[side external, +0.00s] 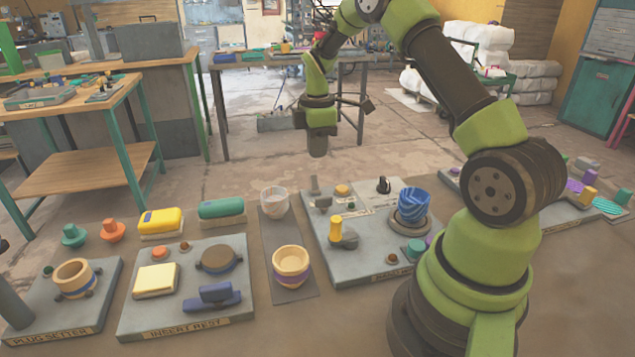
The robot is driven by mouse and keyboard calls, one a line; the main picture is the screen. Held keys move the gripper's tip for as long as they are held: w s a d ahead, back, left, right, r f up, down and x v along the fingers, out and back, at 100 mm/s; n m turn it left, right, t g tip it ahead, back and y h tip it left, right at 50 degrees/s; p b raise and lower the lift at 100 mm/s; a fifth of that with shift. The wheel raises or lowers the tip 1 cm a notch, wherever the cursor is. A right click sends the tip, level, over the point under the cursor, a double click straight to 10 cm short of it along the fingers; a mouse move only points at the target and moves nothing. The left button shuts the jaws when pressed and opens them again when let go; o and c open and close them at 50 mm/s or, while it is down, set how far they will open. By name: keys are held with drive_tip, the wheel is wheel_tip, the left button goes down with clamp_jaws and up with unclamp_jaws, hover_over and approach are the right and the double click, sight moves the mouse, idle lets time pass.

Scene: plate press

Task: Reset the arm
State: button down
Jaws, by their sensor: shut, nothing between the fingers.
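My gripper (318,146) hangs at the end of my green and dark arm, pointing down over the far side of the bench. It is shut and looks empty. It is held above the bench, clear of every object. Below and right of it is a grey press board with a yellow-handled part (338,228) and a blue patterned cup (414,204) on a round brown seat. The lower arm hides part of the board's right side.
A board labelled "INSERT REST" (190,328) and one labelled "PLUG SETTER" (45,338) lie to the left. A tan and purple bowl (291,266) and a pale cup (274,201) stand on a dark strip (287,295). Yellow (161,220) and green (221,208) blocks sit behind.

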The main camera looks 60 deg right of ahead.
drive_tip(key=s+a+r+m+t, duration=0.2)
drive_tip(key=s+a+r+m, duration=0.1)
drive_tip(key=a+r, duration=0.4)
drive_tip(key=s+a+r+m+t, duration=0.25)
drive_tip(key=a+r, duration=0.25)
drive_tip(key=r, duration=0.3)
drive_tip(key=s+a+r+m+t+y, duration=0.2)
drive_tip(key=s+a+m, duration=0.5)
drive_tip(key=s, duration=0.6)
drive_tip(key=shift+a+r+t, duration=0.35)
drive_tip(key=shift+a+r, duration=0.25)
drive_tip(key=shift+a, duration=0.55)
drive_tip(key=shift+s+m, duration=0.1)
drive_tip(key=shift+m, duration=0.15)
